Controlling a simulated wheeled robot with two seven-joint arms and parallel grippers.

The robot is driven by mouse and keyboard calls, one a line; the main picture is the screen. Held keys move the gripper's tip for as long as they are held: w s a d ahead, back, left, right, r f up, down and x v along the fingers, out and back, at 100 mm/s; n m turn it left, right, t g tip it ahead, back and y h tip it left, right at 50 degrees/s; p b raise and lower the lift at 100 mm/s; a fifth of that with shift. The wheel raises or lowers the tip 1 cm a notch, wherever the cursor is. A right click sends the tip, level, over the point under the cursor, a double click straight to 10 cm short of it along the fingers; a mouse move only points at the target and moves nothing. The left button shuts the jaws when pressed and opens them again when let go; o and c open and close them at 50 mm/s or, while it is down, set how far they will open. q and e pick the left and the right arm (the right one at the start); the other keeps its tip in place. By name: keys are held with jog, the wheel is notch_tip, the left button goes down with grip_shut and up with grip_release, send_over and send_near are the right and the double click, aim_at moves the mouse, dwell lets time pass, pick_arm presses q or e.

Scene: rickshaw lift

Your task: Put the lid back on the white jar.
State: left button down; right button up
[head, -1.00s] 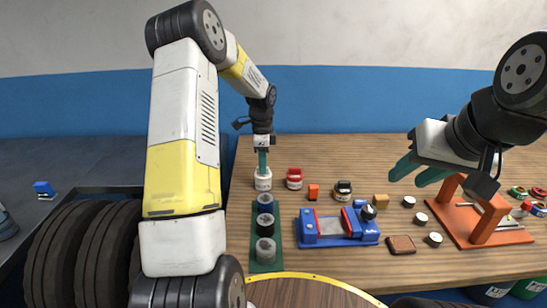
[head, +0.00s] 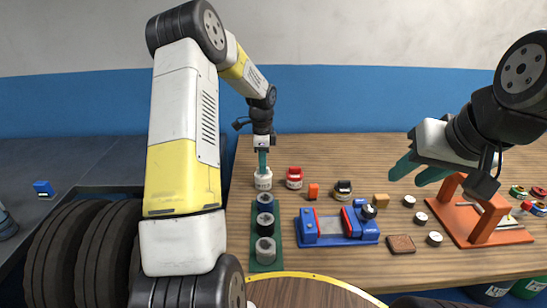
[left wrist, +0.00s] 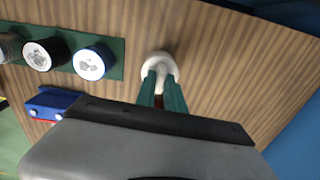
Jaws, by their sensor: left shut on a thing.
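The white jar (head: 263,183) stands upright on the wooden bench, at the far end of the green strip. My left gripper (head: 262,168) points straight down at its top, with teal fingers close together. In the left wrist view the fingertips (left wrist: 163,77) meet at the middle of the round white top (left wrist: 160,62), which appears to be the lid, shut on it. The fingers hide the grip, and I cannot tell whether the lid is fully seated. My right gripper (head: 418,173) is open and empty above the bench at the right.
A green strip (head: 251,242) holds dark and grey cylinders. A blue fixture (head: 338,240), small blocks, several white discs and an orange stand (head: 487,228) occupy the bench.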

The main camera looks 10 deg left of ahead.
pick_arm(q)
jog(key=c, duration=0.9)
grip_release()
jog(key=shift+o, duration=0.2)
jog(key=shift+r, duration=0.1)
jog(key=shift+r, duration=3.4)
grip_shut()
